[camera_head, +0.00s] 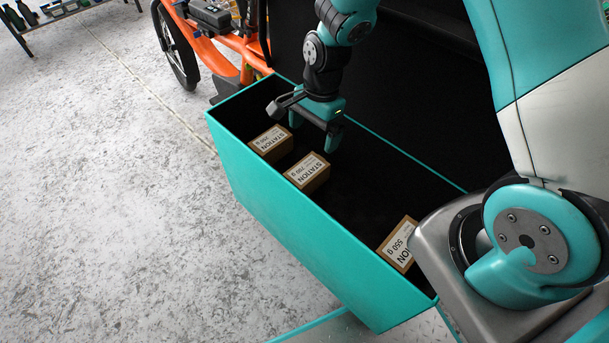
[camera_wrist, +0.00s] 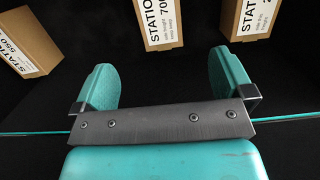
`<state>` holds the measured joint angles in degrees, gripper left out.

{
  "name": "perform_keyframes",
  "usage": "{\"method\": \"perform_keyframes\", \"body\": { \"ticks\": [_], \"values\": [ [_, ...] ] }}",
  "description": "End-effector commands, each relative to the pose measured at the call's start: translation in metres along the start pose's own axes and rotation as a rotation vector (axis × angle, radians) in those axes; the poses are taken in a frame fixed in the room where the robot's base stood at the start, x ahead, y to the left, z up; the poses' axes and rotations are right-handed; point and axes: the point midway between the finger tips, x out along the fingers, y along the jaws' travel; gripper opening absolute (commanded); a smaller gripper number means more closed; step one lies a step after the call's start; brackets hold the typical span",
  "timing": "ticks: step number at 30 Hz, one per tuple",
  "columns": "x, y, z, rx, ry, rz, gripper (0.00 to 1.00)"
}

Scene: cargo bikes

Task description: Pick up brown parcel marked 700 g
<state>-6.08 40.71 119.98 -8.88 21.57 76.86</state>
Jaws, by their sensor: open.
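The brown parcel marked 700 g (camera_head: 308,173) lies in the teal cargo box, the middle one of three in a row, with a white STATION label on top. In the wrist view the 700 g parcel (camera_wrist: 160,22) is at the top centre, cut off by the frame edge, its label partly readable. My gripper (camera_head: 314,131) is open and empty over the box, just behind the parcel in the head view and apart from it. In the wrist view the two teal fingers of my gripper (camera_wrist: 164,80) are spread with nothing between them.
Another brown parcel (camera_head: 271,143) lies to the left, and the 550 g parcel (camera_head: 398,245) to the right. The teal cargo box (camera_head: 290,235) has upright walls around them. Its black floor is bare between the middle and right parcels. An orange bike (camera_head: 215,48) stands behind.

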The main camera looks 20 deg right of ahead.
Motion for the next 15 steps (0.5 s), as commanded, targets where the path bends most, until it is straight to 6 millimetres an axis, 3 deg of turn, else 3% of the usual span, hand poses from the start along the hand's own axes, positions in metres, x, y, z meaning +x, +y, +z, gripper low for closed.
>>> {"method": "perform_keyframes", "body": {
  "ticks": [1, 6, 15],
  "values": [
    [0.018, 0.001, 0.0, 0.0, -0.001, 0.004, 0.99],
    [0.053, 0.0, 0.0, 0.0, 0.0, 0.002, 0.99],
    [0.076, -0.001, 0.002, -0.003, 0.0, 0.0, 0.99]
  ]
}}
